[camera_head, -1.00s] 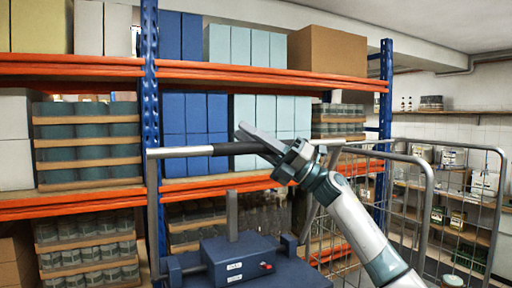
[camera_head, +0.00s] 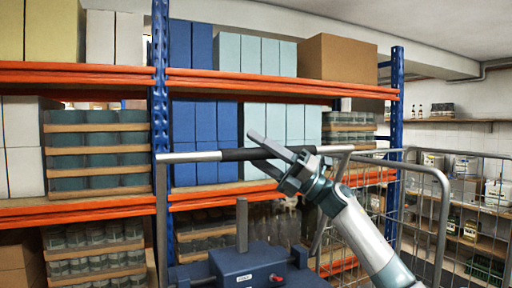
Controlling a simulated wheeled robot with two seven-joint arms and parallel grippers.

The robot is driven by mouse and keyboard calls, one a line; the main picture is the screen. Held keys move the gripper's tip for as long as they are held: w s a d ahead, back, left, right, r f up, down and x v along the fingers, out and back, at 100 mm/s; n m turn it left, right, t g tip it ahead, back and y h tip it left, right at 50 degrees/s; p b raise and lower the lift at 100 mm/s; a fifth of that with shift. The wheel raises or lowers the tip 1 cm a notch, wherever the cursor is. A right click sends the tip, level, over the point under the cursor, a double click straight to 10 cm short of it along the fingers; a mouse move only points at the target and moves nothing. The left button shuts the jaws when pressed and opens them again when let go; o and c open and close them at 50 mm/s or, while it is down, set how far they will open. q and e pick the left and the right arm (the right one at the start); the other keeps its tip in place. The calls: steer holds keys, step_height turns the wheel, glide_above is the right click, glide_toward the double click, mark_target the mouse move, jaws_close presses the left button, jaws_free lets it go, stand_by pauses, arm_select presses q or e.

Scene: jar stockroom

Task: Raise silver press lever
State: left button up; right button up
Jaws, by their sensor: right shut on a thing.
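The silver press lever is a U-shaped bar (camera_head: 190,156) with a black grip sleeve (camera_head: 235,154) along its crosspiece. It runs nearly level across the camera_head view, with side arms dropping at both ends. My right gripper (camera_head: 264,146) is shut on the black sleeve, near its right end. The lower ends of the lever's arms are partly hidden or out of frame. My left gripper is not in view.
A blue and orange rack (camera_head: 280,85) with boxes and jar trays stands behind the press. A wire roll cage (camera_head: 442,205) stands at the right, close to my right arm. Wall shelves (camera_head: 450,120) with jars are farther back. The space above the lever shows no obstruction in front of the rack.

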steer(key=shift+w+f, duration=0.15)
steer(key=shift+f, duration=0.05)
stand_by(0.4)
steer(key=shift+d+f+b, duration=0.35)
steer(key=shift+f, duration=0.05)
steer(key=b+v, duration=0.7)
steer(key=v, duration=0.9)
steer(key=shift+s+d+r, duration=0.2)
steer(key=shift+w+d, duration=0.1)
steer(key=shift+w, duration=0.05)
steer(key=shift+g, duration=0.3)
